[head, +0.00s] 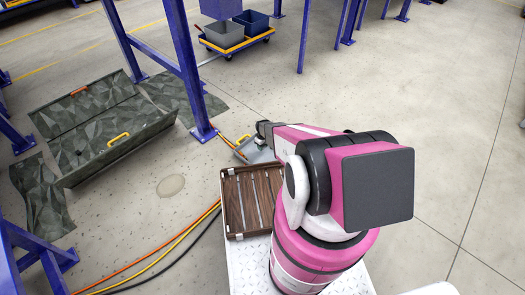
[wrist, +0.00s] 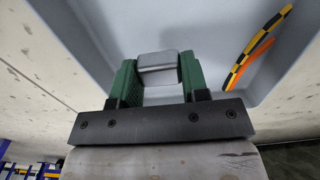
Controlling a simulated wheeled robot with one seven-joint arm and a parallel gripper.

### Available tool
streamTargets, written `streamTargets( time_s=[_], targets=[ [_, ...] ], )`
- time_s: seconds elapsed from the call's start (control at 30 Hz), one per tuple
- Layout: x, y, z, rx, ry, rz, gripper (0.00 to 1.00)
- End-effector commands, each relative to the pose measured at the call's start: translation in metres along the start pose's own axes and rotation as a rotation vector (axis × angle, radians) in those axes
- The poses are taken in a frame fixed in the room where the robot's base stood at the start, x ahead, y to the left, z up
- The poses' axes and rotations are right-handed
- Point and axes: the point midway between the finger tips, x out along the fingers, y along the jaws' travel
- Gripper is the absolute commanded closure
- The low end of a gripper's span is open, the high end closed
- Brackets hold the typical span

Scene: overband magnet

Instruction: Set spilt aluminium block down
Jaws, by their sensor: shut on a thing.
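My gripper (wrist: 158,76) shows in the wrist view with two green fingers. It is shut on a small grey aluminium block (wrist: 158,62) that sits between the fingertips. Behind the block is the pale grey inside of a shallow tray (wrist: 215,30). I cannot tell whether the block touches the tray's floor or hangs above it. In the head view a grey tray (head: 264,155) shows beyond my arm. The block and the fingertips cannot be made out there.
A brown slatted tray (head: 230,205) stands nearer my base. Orange and dark cables (head: 170,247) run across the floor. A blue steel post (head: 195,100) stands close behind the grey tray. A green-grey trough (head: 105,135) lies at left. Open floor lies at right.

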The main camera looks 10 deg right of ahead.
Motion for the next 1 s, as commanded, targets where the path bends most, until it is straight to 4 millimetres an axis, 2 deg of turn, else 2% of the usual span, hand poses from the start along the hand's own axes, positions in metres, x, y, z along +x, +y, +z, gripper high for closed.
streamTargets(
  time_s=[0.3,0.7,0.73,0.8,1.0],
  targets=[
    [0.038,0.001,-0.001,0.000,0.000,0.000,0.81],
    [0.042,0.000,-0.001,0.000,0.000,0.000,0.81],
    [0.042,0.000,0.000,0.000,0.000,0.000,0.55],
    [0.041,0.000,0.000,0.000,0.000,0.000,0.33],
    [0.041,0.000,0.000,0.000,0.000,0.000,0.33]
  ],
)
